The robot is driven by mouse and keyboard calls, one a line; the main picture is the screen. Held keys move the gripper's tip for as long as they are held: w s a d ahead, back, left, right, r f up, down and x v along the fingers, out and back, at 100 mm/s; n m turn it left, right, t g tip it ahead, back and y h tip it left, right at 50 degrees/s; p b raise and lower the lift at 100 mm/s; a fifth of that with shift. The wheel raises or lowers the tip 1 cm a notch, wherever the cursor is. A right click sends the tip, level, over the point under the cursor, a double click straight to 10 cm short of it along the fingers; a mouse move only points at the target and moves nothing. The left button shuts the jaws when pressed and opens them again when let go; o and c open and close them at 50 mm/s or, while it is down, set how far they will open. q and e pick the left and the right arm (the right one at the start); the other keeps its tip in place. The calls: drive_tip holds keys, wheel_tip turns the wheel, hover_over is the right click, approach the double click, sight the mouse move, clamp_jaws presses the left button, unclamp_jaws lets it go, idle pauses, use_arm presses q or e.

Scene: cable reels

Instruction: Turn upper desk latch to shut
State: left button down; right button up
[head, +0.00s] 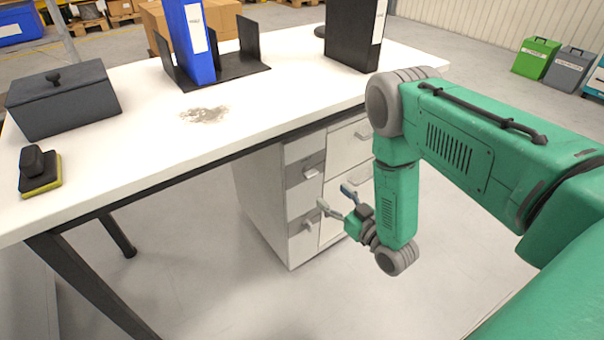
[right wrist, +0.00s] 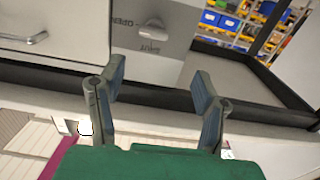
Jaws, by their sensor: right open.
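The upper desk latch (head: 312,173) is a light handle on a grey panel of the drawer cabinet under the desk. In the right wrist view a latch (right wrist: 153,30) lies on a grey panel, with lettering that seems to read OPEN beside it and blurred lettering at its other side. A lower latch (head: 309,225) sits below on the cabinet. My right gripper (head: 334,196) is open and empty in front of the cabinet, apart from the latches. Its two spread fingers show in the right wrist view (right wrist: 158,82). My left gripper is out of view.
The white desk top (head: 270,112) overhangs the cabinet (head: 265,190), its dark front edge above my gripper. On it stand a dark box (head: 65,100), a brush (head: 38,172), a blue binder (head: 190,40) and a black binder (head: 352,38). The floor before the cabinet is clear.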

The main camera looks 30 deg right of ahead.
sight(315, 176)
drive_tip(key=w+b, duration=0.1)
drive_tip(key=w, duration=0.2)
drive_tip(key=w+b, duration=0.1)
drive_tip(key=w, duration=0.3)
drive_tip(key=w+b, duration=0.1)
drive_tip(key=w, duration=0.2)
drive_tip(key=shift+w+d+f, duration=0.3)
drive_tip(key=shift+w+f, duration=0.05)
drive_tip(key=shift+f, duration=0.05)
drive_tip(key=shift+w+a+r, duration=0.25)
drive_tip(key=shift+w+a, duration=0.1)
drive_tip(key=shift+a, duration=0.1)
drive_tip(key=shift+d+f, duration=0.15)
drive_tip(key=shift+d, duration=0.1)
drive_tip(key=shift+c, duration=0.8)
drive_tip(key=shift+d, duration=0.25)
drive_tip(key=c, duration=1)
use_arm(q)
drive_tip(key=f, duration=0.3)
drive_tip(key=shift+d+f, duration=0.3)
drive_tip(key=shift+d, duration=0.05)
use_arm(e)
drive_tip(key=shift+a, duration=0.1)
